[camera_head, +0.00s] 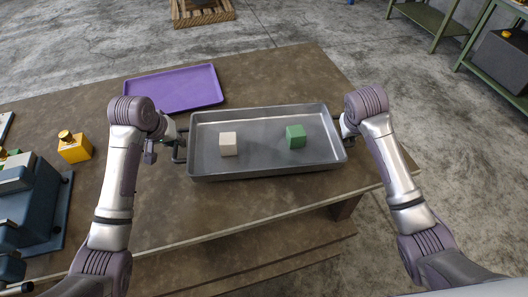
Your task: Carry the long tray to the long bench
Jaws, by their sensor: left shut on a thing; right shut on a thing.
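The long tray (265,167) is a grey metal tray with raised walls and a handle at each short end. It is over the brown bench top in the middle of the head view; I cannot tell whether it touches the surface. A white cube (228,144) and a green cube (296,136) are inside it. My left gripper (179,148) is shut on the tray's left handle. My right gripper (343,128) is shut on its right end; the handle there is mostly hidden by the gripper and arm.
The brown bench (290,78) carries a purple tray (175,88) behind the long tray. A yellow block with a knob (75,149) and a blue machine (38,200) are at the left. Green shelving (430,18) and a dark box (503,60) stand far right. Concrete floor between is clear.

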